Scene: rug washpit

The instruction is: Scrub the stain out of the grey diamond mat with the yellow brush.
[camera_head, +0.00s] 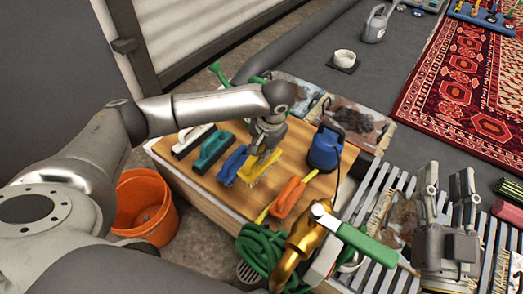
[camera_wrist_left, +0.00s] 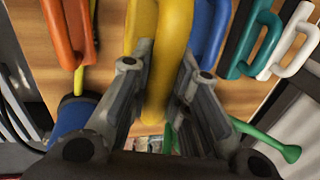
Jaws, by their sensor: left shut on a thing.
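The yellow brush (camera_head: 259,171) lies on the wooden bench top, bristles down, between a blue and an orange brush. My left gripper (camera_head: 264,150) is shut on its handle, which also shows between the fingers in the left wrist view (camera_wrist_left: 158,75). My right gripper (camera_head: 447,176) is open and empty over the slatted rack at lower right. A fringed mat with a brown stain (camera_head: 402,217) lies on that rack, partly hidden by the right gripper. Two more stained mats, one (camera_head: 371,142) behind the bench and one farther left, also show; I cannot tell which has the diamond pattern.
Blue (camera_head: 232,166), teal (camera_head: 211,152) and orange (camera_head: 287,197) brushes flank the yellow one closely. A blue corded tool (camera_head: 325,148) stands at the bench's right corner. A brass spray tool (camera_head: 305,240) and green hose (camera_head: 262,247) are in front. An orange bucket (camera_head: 146,205) stands left.

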